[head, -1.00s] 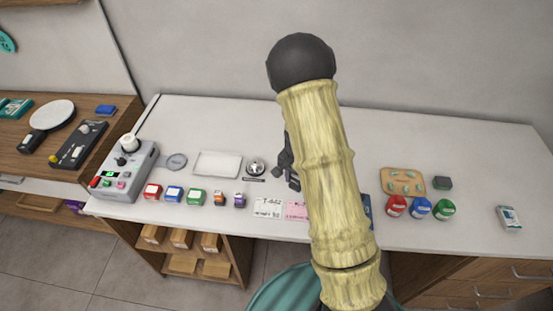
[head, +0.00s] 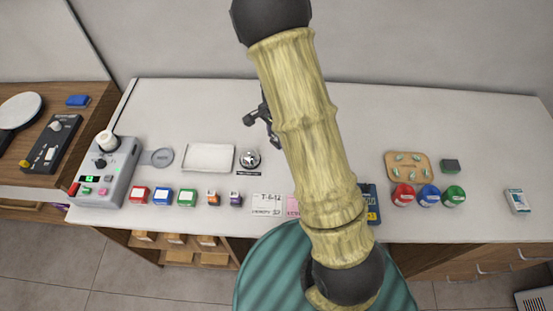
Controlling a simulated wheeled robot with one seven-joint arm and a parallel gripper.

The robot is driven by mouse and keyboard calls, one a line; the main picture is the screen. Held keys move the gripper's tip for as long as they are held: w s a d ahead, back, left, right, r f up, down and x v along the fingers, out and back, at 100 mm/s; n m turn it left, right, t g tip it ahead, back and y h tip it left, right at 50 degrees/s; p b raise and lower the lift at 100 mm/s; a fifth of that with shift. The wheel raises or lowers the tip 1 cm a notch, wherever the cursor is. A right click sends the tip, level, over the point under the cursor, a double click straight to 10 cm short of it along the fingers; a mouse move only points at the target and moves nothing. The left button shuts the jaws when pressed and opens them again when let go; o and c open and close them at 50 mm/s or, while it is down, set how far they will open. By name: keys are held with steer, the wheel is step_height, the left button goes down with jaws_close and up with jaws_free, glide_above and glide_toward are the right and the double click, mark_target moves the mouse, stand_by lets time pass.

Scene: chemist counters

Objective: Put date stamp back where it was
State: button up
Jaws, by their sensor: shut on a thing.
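My gripper (head: 258,117) shows as a small dark shape left of my pale, bamboo-like arm, above the white counter (head: 440,120). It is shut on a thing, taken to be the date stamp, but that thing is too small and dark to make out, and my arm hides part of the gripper. The gripper is behind and slightly right of a silver desk bell (head: 249,158). Two small upright items, one orange (head: 213,198) and one purple (head: 236,199), stand in front of the bell to the left.
A grey device (head: 106,175), a white tray (head: 208,157) and red, blue and green boxes (head: 162,196) stand left. A wooden board (head: 408,166) and coloured round containers (head: 429,196) stand right. My arm hides the middle. The back right of the counter is clear.

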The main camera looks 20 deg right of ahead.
steer(key=shift+f+p, duration=0.45)
steer(key=shift+f, duration=2.45)
steer(key=shift+f, duration=0.15)
steer(key=shift+f+p, duration=0.4)
steer(key=shift+f, duration=1.55)
steer(key=shift+f, duration=0.2)
steer(key=o, duration=0.8)
steer(key=shift+r, duration=0.1)
step_height(320, 180, up, 12)
steer(key=shift+r+b, duration=0.1)
steer(key=shift+b, duration=0.95)
